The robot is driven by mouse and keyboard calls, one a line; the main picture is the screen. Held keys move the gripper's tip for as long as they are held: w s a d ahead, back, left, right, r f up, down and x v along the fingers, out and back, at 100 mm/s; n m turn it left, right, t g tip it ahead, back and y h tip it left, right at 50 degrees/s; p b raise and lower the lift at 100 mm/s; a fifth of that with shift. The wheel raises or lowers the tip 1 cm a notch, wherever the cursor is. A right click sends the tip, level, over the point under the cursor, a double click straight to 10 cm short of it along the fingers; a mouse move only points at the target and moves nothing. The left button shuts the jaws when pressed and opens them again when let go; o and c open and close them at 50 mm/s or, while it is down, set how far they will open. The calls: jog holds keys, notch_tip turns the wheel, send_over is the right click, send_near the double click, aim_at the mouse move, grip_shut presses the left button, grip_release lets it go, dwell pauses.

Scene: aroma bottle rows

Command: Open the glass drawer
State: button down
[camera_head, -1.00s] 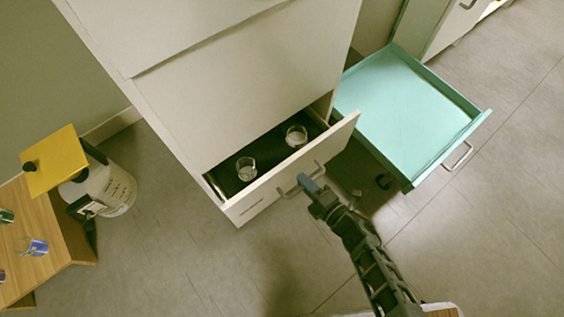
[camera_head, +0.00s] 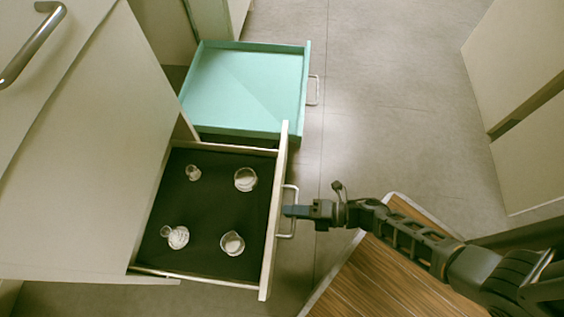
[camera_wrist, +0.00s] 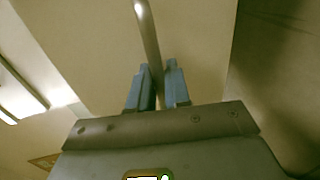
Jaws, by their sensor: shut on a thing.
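The glass drawer (camera_head: 205,263) is pulled well out of the cream cabinet. Its dark-lined inside holds several pieces of clear glassware, among them a beaker (camera_head: 245,179) and a small flask (camera_head: 176,237). A metal bar handle (camera_head: 294,192) is on its front panel. My gripper (camera_head: 290,211) is shut on this handle. In the wrist view, the blue fingertips (camera_wrist: 159,88) close on both sides of the handle bar (camera_wrist: 150,40).
A teal drawer (camera_head: 245,85) stands open just behind the glass drawer, with its own handle. A brown wood-grain surface (camera_head: 375,275) lies at the lower right, under my arm. Cream cabinets (camera_head: 530,90) stand at the far right. The grey floor (camera_head: 390,100) between is clear.

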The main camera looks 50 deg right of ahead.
jog(key=shift+s+d, duration=0.15)
jog(key=c, duration=1.2)
grip_release()
jog(key=shift+c, duration=0.2)
jog(key=p+v, duration=0.1)
jog(key=v, duration=0.6)
jog(key=shift+s+d, duration=0.25)
jog(key=shift+s, duration=0.05)
jog(key=shift+r, duration=0.1)
